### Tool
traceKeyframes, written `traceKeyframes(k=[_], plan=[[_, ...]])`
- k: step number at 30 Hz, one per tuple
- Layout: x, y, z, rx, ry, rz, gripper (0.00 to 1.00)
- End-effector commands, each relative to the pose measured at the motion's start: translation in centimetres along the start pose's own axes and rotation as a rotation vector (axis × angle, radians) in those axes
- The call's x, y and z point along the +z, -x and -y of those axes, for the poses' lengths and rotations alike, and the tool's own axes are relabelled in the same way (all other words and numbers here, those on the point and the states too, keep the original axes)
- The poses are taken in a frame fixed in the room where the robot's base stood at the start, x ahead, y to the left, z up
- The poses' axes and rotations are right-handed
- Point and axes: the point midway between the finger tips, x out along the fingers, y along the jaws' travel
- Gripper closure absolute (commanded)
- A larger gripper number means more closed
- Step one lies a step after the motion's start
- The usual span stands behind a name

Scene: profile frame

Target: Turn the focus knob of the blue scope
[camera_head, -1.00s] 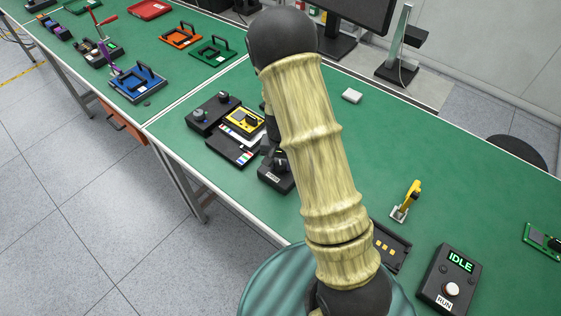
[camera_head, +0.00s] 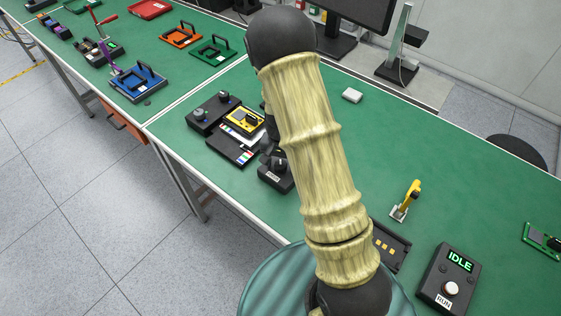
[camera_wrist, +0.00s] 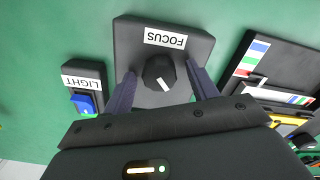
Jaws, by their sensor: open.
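The FOCUS box (camera_wrist: 190,45) is dark grey with a white label that reads upside down in the wrist view. Its round black knob (camera_wrist: 160,73) carries a white mark that slants down to the right. My gripper (camera_wrist: 163,80) is open, with one finger on each side of the knob and a gap on both sides. In the head view the box (camera_head: 272,180) stands near the front edge of the bench, partly hidden by my arm. I cannot make out a blue scope in these frames.
A LIGHT box (camera_wrist: 84,80) with a blue switch (camera_wrist: 83,103) stands left of the FOCUS box in the wrist view. A black panel with coloured strips (camera_wrist: 268,75) lies to the right. The RUN box (camera_head: 447,278) shows IDLE.

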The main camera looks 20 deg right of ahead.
Motion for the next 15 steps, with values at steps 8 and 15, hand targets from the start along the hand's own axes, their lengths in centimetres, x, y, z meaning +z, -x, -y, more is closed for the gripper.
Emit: traceKeyframes(k=[8, 15], plan=[[0.0, 0.9, 0.0, -0.001, 0.001, -0.002, 0.42], [-0.1, 4.6, 0.1, -0.003, 0.003, -0.004, 0.42]])
